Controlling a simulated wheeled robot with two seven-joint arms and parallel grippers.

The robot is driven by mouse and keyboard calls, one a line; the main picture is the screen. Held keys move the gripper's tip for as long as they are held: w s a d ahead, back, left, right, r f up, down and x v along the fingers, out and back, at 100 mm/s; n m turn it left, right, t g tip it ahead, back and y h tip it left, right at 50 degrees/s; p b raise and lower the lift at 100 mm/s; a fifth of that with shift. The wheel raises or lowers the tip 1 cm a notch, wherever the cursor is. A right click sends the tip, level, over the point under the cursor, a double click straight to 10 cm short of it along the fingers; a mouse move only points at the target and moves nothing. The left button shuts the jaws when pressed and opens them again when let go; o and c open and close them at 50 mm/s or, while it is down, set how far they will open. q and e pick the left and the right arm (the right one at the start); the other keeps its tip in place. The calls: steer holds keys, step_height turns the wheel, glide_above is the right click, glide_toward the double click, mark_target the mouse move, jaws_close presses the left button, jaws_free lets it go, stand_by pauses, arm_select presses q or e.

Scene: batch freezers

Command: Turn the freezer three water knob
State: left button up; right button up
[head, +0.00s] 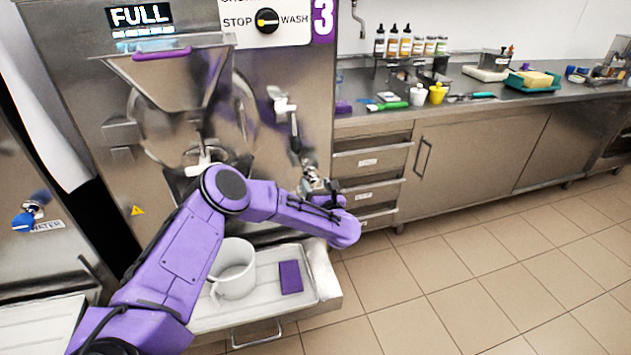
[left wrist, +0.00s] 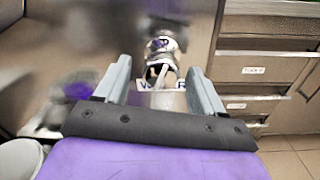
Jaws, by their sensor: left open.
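The freezer three water knob (left wrist: 160,68) is a metal tap fitting with a purple part, above a partly covered label reading like "WATER" in the left wrist view. In the head view the tap (head: 312,174) is small and partly hidden by my left gripper (head: 326,187). My left gripper also shows in the left wrist view (left wrist: 160,72), open, with the knob seen between its two grey fingers. I cannot tell whether either finger touches it. The steel freezer (head: 120,130) has a purple "3" sign. My right gripper is not in view.
A pulled-out tray (head: 262,316) below my left arm holds a white jug (head: 233,268) and a purple block (head: 290,276). Steel drawers (head: 372,160) stand close to the right of the knob. Another freezer's blue water knob (head: 24,220) is at far left. The tiled floor at right is clear.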

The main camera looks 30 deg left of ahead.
arm_select(q)
steer(key=shift+x, duration=0.85)
steer(key=c, duration=1)
steer(key=shift+c, duration=0.2)
